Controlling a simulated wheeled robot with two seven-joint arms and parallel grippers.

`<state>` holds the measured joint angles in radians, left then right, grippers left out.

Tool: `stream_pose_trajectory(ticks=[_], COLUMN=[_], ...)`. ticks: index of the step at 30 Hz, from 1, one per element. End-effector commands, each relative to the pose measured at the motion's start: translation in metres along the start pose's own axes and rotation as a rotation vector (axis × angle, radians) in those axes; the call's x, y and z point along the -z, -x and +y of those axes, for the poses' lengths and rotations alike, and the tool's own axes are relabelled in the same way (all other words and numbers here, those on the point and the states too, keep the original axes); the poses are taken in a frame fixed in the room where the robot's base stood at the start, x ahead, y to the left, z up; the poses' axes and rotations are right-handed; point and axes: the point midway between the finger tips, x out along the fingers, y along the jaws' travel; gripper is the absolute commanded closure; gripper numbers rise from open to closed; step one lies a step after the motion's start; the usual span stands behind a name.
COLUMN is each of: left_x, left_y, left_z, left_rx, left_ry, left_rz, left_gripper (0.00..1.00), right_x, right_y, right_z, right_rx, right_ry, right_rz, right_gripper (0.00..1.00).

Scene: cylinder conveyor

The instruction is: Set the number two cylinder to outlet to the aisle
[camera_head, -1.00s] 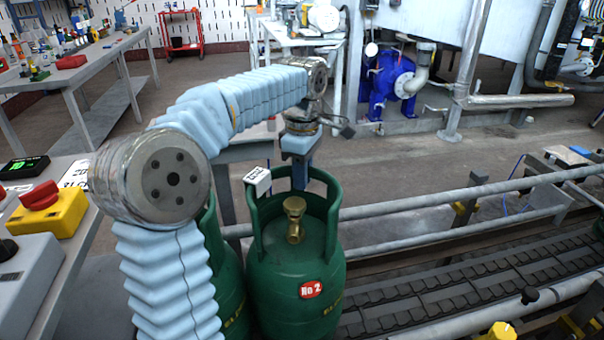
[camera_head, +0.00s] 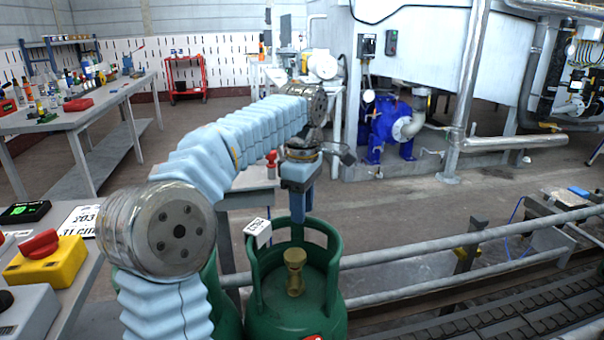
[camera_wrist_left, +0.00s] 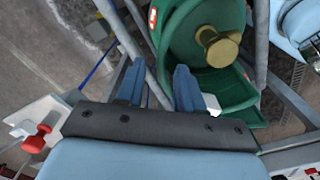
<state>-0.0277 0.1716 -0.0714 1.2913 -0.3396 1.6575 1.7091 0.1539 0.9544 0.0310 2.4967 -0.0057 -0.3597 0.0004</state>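The number two cylinder (camera_head: 290,310) is green and upright, with a brass valve (camera_head: 295,270) inside its open collar. Only the top edge of its red label shows at the bottom of the head view. A white tag (camera_head: 258,231) sits on the collar's left side. My left gripper (camera_head: 298,215) is at the collar's far rim, fingers pointing down. In the left wrist view the fingers (camera_wrist_left: 158,85) are apart. The cylinder (camera_wrist_left: 205,70) lies beyond the right finger there; I cannot tell whether the collar rim is between them. My right gripper is out of view.
A second green cylinder (camera_head: 227,300) stands close on the left, partly behind my arm. Metal rails (camera_head: 440,250) run right from the cylinder, beside a dark conveyor (camera_head: 510,315).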

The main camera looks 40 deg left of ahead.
Motion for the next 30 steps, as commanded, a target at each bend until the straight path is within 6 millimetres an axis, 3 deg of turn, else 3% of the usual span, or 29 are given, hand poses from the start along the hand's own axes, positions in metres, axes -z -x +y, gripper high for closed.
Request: stream_pose_trajectory(ticks=[3,9,15,24,30], left_x=[-0.001,0.000,0.000,0.001,0.001], left_y=[0.036,0.070,0.086,0.088,0.088], left_z=[0.001,0.001,0.001,0.000,0.000], left_rx=[-0.005,-0.003,-0.001,0.000,0.000], left_ry=[-0.001,0.000,0.000,0.000,0.000], left_rz=[0.000,0.000,0.000,0.001,0.001], left_gripper=[0.63,0.63,0.63,0.63,0.92], right_x=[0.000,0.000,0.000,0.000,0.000], right_y=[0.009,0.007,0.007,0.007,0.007], right_z=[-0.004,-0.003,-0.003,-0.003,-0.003], right_rx=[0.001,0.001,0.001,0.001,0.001], right_ry=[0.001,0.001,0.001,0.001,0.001], right_rz=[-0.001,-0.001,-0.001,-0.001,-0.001], right_gripper=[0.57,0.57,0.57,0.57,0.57])
